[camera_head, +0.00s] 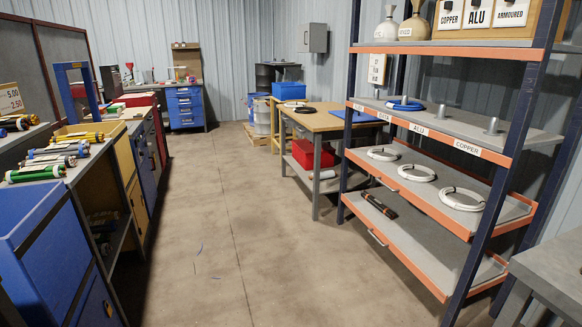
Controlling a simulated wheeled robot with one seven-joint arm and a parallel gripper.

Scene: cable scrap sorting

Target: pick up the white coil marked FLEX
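Three white coils lie in a row on a middle shelf (440,211) of the blue and orange rack at the right. The far white coil (369,154) is the smallest in view. The middle white coil (402,175) lies nearer, and the near white coil (446,203) is the closest to me. Each coil has a small dark band or mark on it, too small to read, so I cannot tell which one is marked FLEX. My gripper is not in view.
Benches with cable bundles (45,160) line the left. A wooden-topped table (325,121) stands behind the rack. A blue coil (405,105) lies on the shelf above, and a grey table corner (560,272) juts in at lower right.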

